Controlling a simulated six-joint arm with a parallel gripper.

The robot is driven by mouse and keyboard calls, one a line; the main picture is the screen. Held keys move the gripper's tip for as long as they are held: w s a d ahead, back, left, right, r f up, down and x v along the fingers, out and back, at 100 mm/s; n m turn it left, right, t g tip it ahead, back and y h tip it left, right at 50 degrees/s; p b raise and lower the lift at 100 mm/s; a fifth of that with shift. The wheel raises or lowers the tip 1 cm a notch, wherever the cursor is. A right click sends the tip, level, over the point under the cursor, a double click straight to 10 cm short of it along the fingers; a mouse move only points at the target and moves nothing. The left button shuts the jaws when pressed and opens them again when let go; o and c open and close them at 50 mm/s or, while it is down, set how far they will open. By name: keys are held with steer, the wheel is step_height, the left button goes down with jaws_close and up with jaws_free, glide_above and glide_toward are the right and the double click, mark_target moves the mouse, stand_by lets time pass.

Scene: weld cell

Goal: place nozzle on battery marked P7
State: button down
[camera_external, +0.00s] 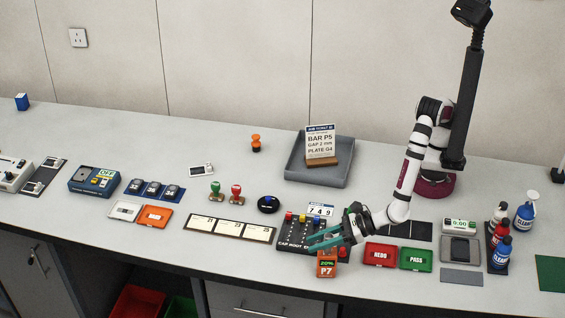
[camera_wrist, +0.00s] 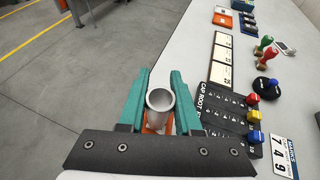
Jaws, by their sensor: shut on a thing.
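My gripper (camera_external: 322,240) has teal fingers and reaches out over the front of the table, just above the battery marked P7 (camera_external: 327,270). In the wrist view my gripper (camera_wrist: 160,102) is shut on the nozzle (camera_wrist: 159,100), a silver-grey, open-topped tube held upright between the fingers. Orange shows around the nozzle's lower part there. The nozzle's bottom is hidden, so I cannot tell whether it touches the battery. I cannot make out the nozzle clearly in the external view.
A dark board with coloured sliders (camera_external: 293,238) lies left of my gripper. A red REDO tray (camera_external: 381,262) and a green PASS tray (camera_external: 416,266) lie to the right. A grey tray (camera_external: 310,178) with a job card stands behind. The table's front edge is close to the battery.

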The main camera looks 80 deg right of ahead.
steer(key=c, duration=0.6)
jaws_free()
